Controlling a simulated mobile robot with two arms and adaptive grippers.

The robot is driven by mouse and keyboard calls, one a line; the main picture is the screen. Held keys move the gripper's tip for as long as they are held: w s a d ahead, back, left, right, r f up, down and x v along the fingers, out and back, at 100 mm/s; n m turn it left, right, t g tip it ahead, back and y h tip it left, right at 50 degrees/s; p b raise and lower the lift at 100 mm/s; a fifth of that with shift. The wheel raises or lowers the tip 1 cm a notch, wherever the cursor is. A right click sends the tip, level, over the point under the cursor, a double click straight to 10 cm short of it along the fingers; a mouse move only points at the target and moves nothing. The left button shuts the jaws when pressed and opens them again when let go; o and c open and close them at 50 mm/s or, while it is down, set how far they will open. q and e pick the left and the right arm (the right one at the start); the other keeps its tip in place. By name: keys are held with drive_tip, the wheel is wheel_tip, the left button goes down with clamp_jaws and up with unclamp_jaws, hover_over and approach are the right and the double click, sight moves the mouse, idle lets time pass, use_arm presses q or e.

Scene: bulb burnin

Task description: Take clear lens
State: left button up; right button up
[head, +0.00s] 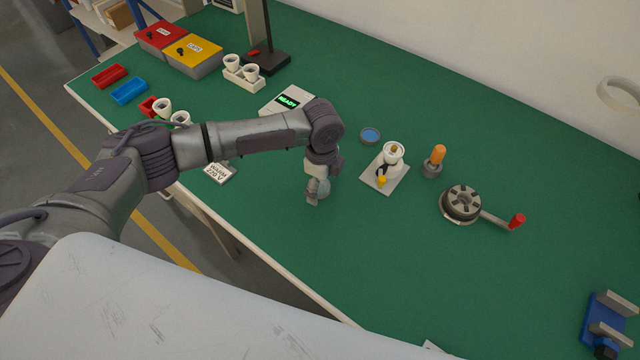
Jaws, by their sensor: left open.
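My left gripper (317,192) points down over the green bench, left of the square plate with the white socket. It is open. A small pale grey-blue rounded piece (324,187) shows at its fingers; it may be the clear lens, but the fingers partly hide it and I cannot tell whether they touch it. A blue round lens or dish (370,136) lies behind and to the right of the gripper. My right gripper is not in view.
The white socket (393,154) with a yellow knob stands right of the gripper. Beyond are an orange-topped piece (438,156), a dark slotted wheel (461,203) with a red-handled crank, and a blue vise (607,325). A READY box (285,101) stands behind my arm. The front right bench is mostly clear.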

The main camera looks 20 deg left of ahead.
sight(321, 183)
use_arm(q)
drive_tip(key=c, duration=0.9)
drive_tip(key=shift+o, duration=0.2)
drive_tip(key=shift+r, duration=0.1)
drive_tip(key=shift+r, duration=0.45)
wheel_tip(321, 183, up, 3)
drive_tip(key=shift+f+b, duration=0.2)
drive_tip(key=shift+b, duration=0.25)
drive_tip(key=s+d+r+p, duration=0.4)
drive_tip(key=s+d+r, duration=0.1)
drive_tip(key=d+r, duration=0.5)
drive_tip(key=shift+d+r, duration=0.3)
drive_tip(key=shift+r, duration=0.65)
